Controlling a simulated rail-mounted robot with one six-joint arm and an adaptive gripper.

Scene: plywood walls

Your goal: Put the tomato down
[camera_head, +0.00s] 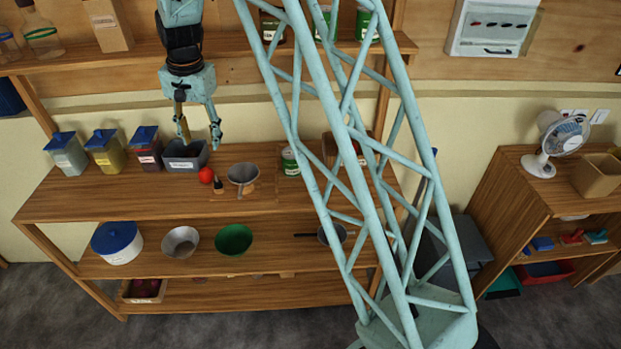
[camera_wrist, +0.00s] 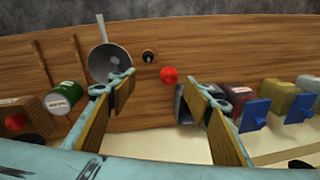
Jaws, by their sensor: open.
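In the wrist view the tomato (camera_wrist: 169,75) lies on the wood, beyond the gap between my fingertips. My gripper (camera_head: 200,140) hangs above the shelf near the grey bin, with its fingers spread. In the wrist view my gripper (camera_wrist: 160,88) shows both wood-toned finger pads wide apart with nothing between them. The tomato is apart from the fingers.
The grey bin (camera_head: 186,155) stands left of the tomato, with blue-lidded jars (camera_head: 145,149) farther left. A green can (camera_head: 290,161) stands farther right. Bare wood (camera_head: 130,200) lies along the front left.

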